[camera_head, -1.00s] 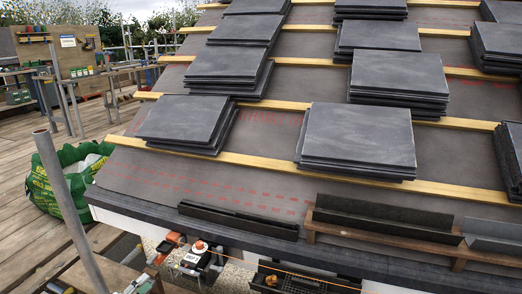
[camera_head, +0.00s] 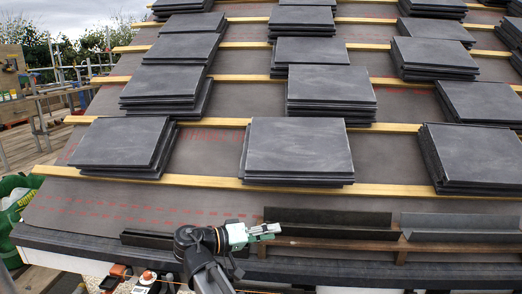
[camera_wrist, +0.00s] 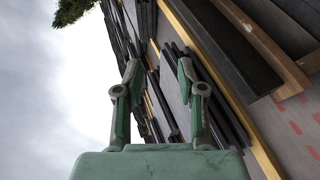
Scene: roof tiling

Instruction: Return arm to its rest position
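My gripper (camera_head: 272,230) shows in the head view low at the middle, above the lower edge of the roof, pointing right. In the wrist view my gripper (camera_wrist: 158,85) has its two green-grey fingers apart with nothing between them. My dark arm comes up from the bottom edge of the head view. The gripper is in front of the dark trough lengths at the eave and apart from the slate stacks.
Slate stacks (camera_head: 298,150) lie on the wooden battens (camera_head: 200,180). Dark angled trough pieces (camera_head: 328,217) rest on a wooden ledge (camera_head: 340,243) along the eave. A green bag (camera_head: 14,205) stands at far left. Orange-and-black tools (camera_head: 120,271) lie below the eave.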

